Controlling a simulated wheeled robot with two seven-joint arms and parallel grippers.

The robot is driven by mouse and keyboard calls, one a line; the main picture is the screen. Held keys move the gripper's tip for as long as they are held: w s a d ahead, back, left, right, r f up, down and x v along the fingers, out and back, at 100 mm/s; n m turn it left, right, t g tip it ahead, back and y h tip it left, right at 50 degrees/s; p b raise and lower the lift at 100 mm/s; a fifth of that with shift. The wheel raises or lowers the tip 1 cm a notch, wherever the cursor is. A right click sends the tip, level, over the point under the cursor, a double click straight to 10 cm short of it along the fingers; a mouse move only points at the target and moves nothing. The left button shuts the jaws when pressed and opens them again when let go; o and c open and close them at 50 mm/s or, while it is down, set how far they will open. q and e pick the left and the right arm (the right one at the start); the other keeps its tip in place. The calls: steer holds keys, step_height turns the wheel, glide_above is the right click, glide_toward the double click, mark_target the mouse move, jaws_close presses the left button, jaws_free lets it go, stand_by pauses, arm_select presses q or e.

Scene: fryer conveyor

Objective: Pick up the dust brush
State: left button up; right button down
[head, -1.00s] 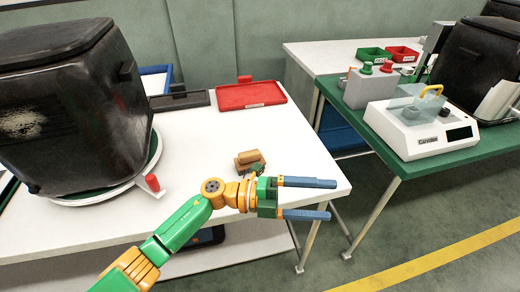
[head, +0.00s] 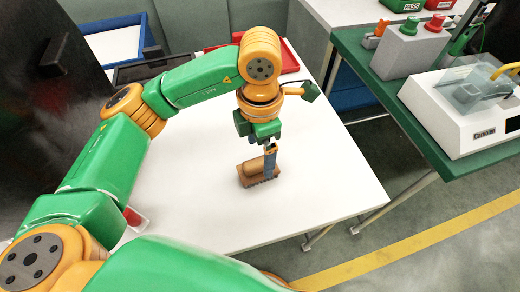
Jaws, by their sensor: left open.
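The dust brush (head: 250,172) is a small brown block with a rounded handle and dark bristles along its lower edge. It lies on the white table (head: 200,205). My left gripper (head: 269,160) points down at the brush, with its blue fingers at the brush's right end. The fingers line up one behind the other from this view, so I cannot tell whether they touch the brush. The left gripper is open. My right gripper is not in view.
A red tray (head: 290,62) and a dark tray (head: 140,70) lie at the table's back. A large black machine (head: 50,90) stands at left. A green table (head: 400,105) with a white scale-like device (head: 470,125) stands at right, across a gap.

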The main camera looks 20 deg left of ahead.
mark_target(258, 161)
arm_select(q)
steer(key=f, duration=0.2)
steer(key=f+p, duration=0.1)
steer(key=f, duration=0.3)
steer(key=shift+s+a+f, duration=0.1)
steer(key=shift+s+a, duration=0.05)
steer(key=shift+s, duration=0.2)
steer(key=shift+w+f, duration=0.2)
steer(key=shift+w, duration=0.1)
steer(key=shift+s, duration=0.15)
steer(key=c, duration=1.4)
steer(key=shift+r, duration=0.45)
step_height(258, 161, up, 3)
steer(key=shift+s, duration=0.1)
steer(key=s+d+r, duration=0.3)
steer(key=s+r, duration=0.1)
steer(key=s, duration=0.2)
steer(key=s+d+r+b, duration=0.1)
steer(key=s+d+r, duration=0.2)
steer(key=s+r, duration=0.2)
steer(key=shift+s+d+r, duration=0.15)
steer(key=shift+s+d, duration=0.1)
steer(key=shift+s, duration=0.3)
